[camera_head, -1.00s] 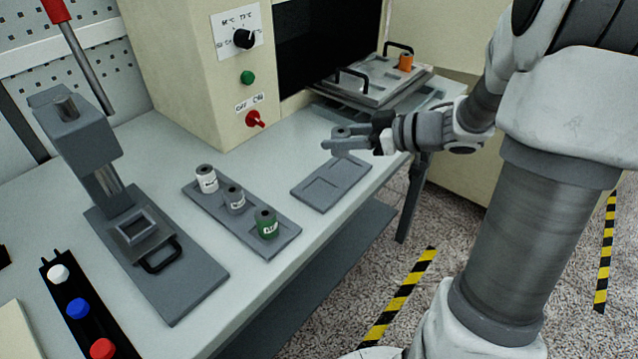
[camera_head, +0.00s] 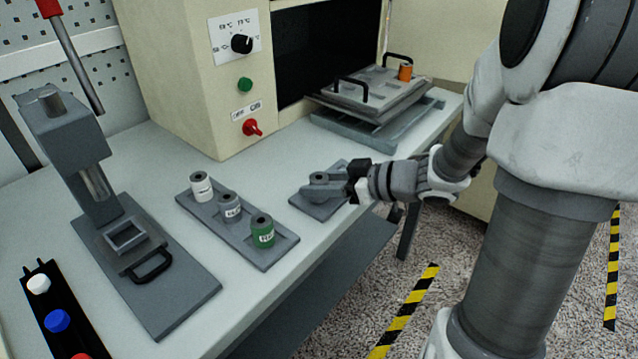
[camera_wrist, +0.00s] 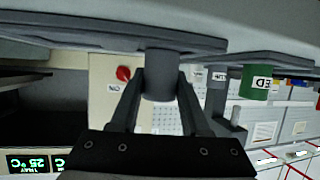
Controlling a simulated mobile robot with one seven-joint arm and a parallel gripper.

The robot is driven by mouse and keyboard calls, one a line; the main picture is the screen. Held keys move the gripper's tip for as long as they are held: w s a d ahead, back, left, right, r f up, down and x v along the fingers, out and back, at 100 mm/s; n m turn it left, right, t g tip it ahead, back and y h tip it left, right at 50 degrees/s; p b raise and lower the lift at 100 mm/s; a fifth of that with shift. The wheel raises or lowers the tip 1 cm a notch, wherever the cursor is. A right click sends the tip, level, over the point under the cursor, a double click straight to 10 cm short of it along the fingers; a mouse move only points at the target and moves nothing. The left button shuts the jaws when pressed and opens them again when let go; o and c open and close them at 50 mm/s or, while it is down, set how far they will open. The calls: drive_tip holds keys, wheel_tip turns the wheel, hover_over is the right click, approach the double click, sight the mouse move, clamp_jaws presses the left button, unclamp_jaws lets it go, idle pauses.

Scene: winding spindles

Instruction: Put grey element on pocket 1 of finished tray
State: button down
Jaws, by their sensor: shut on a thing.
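My gripper (camera_head: 318,188) is shut on a grey element (camera_wrist: 160,75), a cylinder held between both fingers in the wrist view. Its top also shows between the fingers in the head view (camera_head: 318,176). The gripper is low over a small flat grey tray (camera_head: 328,208), which seems to be the finished tray; my fingers hide much of it. In the wrist view, which is upside down, the element's end meets the tray's surface (camera_wrist: 105,45). I cannot tell whether it sits in a pocket, or which one.
A longer tray (camera_head: 283,248) to the left holds a white (camera_head: 201,187), a grey (camera_head: 229,207) and a green spindle (camera_head: 262,231). A press (camera_head: 125,235) stands further left. An oven (camera_head: 190,75) is behind, with a handled tray (camera_head: 345,98) and an orange spindle (camera_head: 405,72).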

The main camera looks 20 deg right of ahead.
drive_tip(key=shift+f, duration=0.15)
drive_tip(key=shift+c, duration=1.9)
unclamp_jaws()
drive_tip(key=shift+s+d+r, duration=0.15)
drive_tip(key=shift+d+r, duration=0.05)
drive_tip(key=shift+r, duration=0.2)
drive_tip(key=p+v, duration=0.3)
drive_tip(key=v, duration=0.8)
drive_tip(key=shift+s+d+p, duration=0.2)
drive_tip(key=shift+p, duration=0.2)
drive_tip(key=shift+w, duration=0.1)
